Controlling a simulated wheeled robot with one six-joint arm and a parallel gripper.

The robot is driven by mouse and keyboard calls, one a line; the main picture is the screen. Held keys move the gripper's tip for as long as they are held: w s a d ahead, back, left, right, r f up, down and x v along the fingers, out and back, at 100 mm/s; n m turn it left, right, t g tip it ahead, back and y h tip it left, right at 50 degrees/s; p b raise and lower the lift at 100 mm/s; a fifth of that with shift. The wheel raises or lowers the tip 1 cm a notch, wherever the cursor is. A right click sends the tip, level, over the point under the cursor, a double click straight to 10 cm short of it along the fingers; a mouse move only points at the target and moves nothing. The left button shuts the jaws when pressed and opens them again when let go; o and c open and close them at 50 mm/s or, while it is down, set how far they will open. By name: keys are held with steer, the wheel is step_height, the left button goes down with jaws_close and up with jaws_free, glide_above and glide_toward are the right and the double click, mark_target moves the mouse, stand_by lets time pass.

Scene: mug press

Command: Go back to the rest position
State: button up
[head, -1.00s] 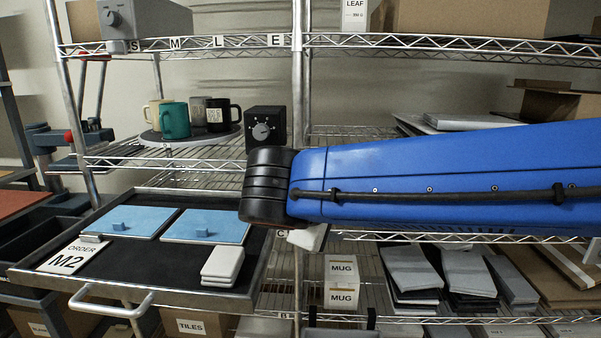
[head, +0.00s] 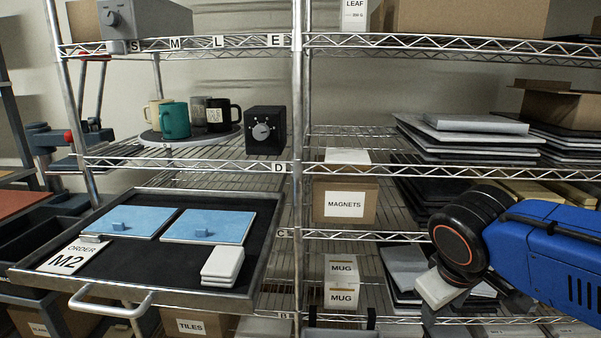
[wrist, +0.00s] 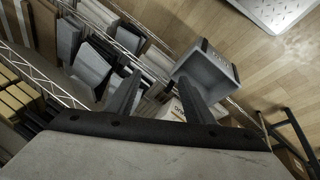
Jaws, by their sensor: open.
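My blue arm (head: 550,255) comes in from the right edge in the head view, bent at a black joint in front of the right shelves. A pale part of my wrist hangs below that joint, and the fingertips are not clear there. In the wrist view my gripper (wrist: 160,92) shows two dark fingers spread apart with nothing between them. Below and beyond the fingers are shelf goods and the wooden floor.
A tray (head: 190,262) with two blue panels (head: 208,226) and white tiles (head: 222,265) stands at left. Mugs (head: 175,120) sit on a round stand above. A MAGNETS box (head: 344,205) is on the middle shelf. The wrist view shows a grey bin (wrist: 205,72) and wire shelf edges near the fingers.

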steer(key=s+d+f+m+y, duration=0.2)
steer(key=s+f+m, duration=0.2)
steer(key=s, duration=0.1)
steer(key=shift+s+f+t, duration=0.25)
steer(key=shift+f+t, duration=0.15)
